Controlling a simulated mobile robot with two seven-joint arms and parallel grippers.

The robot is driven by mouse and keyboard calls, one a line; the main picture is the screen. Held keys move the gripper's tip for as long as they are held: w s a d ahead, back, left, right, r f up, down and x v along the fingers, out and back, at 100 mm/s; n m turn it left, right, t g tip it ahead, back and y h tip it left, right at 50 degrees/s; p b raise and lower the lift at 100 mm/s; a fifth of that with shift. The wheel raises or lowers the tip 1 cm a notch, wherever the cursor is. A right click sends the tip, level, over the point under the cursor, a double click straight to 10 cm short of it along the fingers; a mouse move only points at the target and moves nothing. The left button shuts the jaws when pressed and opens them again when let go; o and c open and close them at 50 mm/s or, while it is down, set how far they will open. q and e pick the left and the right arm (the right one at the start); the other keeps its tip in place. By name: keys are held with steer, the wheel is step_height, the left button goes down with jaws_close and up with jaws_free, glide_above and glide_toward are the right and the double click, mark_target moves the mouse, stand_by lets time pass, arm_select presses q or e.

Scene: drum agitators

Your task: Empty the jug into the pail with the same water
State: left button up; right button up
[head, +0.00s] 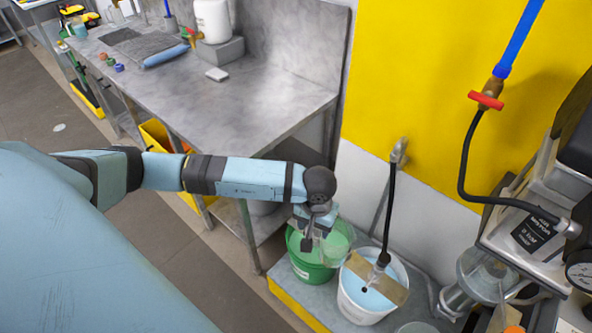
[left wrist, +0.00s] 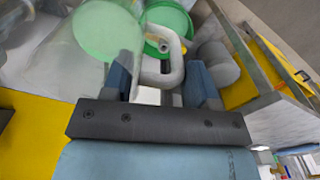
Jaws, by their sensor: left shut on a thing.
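My left gripper (head: 313,228) is over the green pail (head: 307,272) on the low platform. It is shut on the handle (left wrist: 172,72) of a clear jug (head: 338,243), and the jug's clear wall also fills the upper left of the left wrist view (left wrist: 62,52). The jug looks tilted over the green pail, which holds pale green water. What is in the jug is hard to tell, as green shows through it. A white pail (head: 352,313) with light blue water stands just right of the green one, with a tan board across its top. My right gripper is out of view.
A black hose (head: 389,215) runs from a wall tap down to the white pail. A grey steel bench (head: 240,115) stands behind and left of my arm. Metal machinery (head: 545,220) crowds the right side. The platform (head: 292,300) has a yellow front edge.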

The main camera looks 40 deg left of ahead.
arm_select(q)
steer(key=w+d+f+m+b, duration=0.1)
steer(key=w+f+m+b, duration=1)
steer(key=m, duration=0.5)
steer(key=w+d+f+m+b, duration=0.2)
steer(key=w+f+m+b, duration=1)
steer(key=f+m+b, duration=0.3)
steer(key=shift+d+f+m, duration=0.25)
steer(key=shift+f+m, duration=0.7)
steer(key=shift+m, duration=0.05)
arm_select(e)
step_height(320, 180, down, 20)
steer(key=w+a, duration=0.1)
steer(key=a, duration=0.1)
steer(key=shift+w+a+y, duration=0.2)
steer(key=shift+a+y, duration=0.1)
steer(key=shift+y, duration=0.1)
arm_select(q)
steer(key=shift+s+a, duration=0.1)
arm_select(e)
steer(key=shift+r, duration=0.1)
